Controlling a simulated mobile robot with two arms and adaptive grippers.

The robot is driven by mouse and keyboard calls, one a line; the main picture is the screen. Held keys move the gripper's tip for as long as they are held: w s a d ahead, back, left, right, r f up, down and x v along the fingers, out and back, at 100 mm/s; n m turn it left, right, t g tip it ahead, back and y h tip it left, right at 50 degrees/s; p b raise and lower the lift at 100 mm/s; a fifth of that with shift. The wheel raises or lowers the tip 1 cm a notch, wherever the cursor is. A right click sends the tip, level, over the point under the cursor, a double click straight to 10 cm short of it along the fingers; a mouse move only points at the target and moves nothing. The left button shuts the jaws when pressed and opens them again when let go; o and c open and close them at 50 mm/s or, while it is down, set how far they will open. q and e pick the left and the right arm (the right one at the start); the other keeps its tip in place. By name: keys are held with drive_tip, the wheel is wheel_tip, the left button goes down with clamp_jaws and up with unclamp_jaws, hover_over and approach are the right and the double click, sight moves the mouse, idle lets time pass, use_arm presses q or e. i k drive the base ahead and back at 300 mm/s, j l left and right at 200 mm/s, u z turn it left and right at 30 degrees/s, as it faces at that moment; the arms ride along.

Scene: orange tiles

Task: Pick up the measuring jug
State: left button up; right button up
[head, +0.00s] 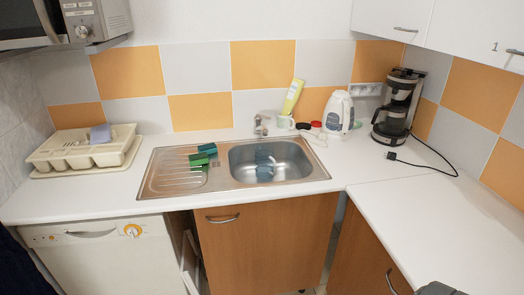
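A bluish, see-through vessel (264,166) is in the sink bowl (296,174). It may be the measuring jug, but it is too small and unclear to be sure. A white mug (285,122) stands behind the sink, right of the tap. A white jug-shaped kettle (340,112) stands further right against the tiles. No gripper fingers show in the head view. A small dark grey part cuts into the bottom right edge, and I cannot tell what it is.
A dish rack (60,152) stands on the left counter. Green sponges (203,155) lie on the drainer. A yellow-green bottle (293,97) stands behind the sink. A coffee maker (398,105) and its loose cord (432,168) are at the right corner. The right counter (440,215) is largely clear.

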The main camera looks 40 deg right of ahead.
sight(264, 162)
drive_tip(key=z, duration=1.3)
drive_tip(key=i+j+z, duration=0.2)
drive_tip(key=i+j, duration=0.05)
drive_tip(key=i, duration=0.05)
